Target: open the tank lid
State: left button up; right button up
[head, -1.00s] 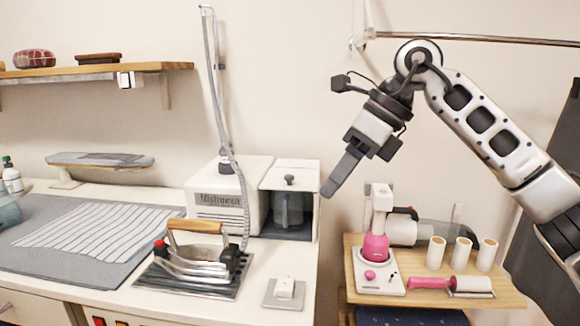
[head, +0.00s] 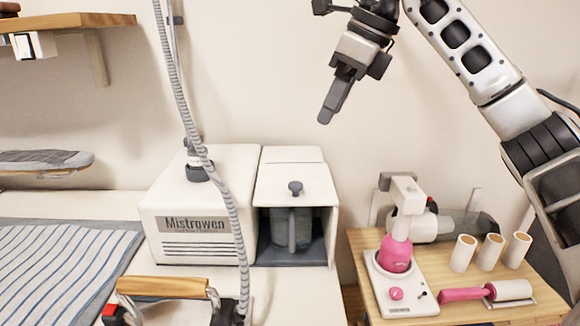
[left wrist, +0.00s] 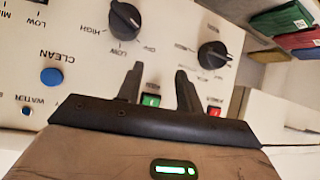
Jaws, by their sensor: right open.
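The white steam station labelled Mistrowen (head: 200,210) stands on the table in the head view. At its right is an open-fronted bay holding a grey, see-through tank (head: 291,228). The white tank lid (head: 312,182) lies shut on top, with a small dark knob (head: 295,187). My right gripper (head: 328,113) is open and empty, pointing down above and slightly right of the lid, clear of it. My left gripper (left wrist: 158,77) shows only in the left wrist view. Its fingers are apart with nothing held, in front of a white control panel (left wrist: 75,55).
A ribbed grey hose (head: 215,170) rises in front of the station. An iron with a wooden handle (head: 162,287) sits at the front. A wooden side table (head: 455,295) at right holds a pink device (head: 395,257) and several white rolls.

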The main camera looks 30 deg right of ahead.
aim_at(296, 184)
jog(key=x, duration=1.5)
jog(key=shift+s, duration=0.25)
grip_shut()
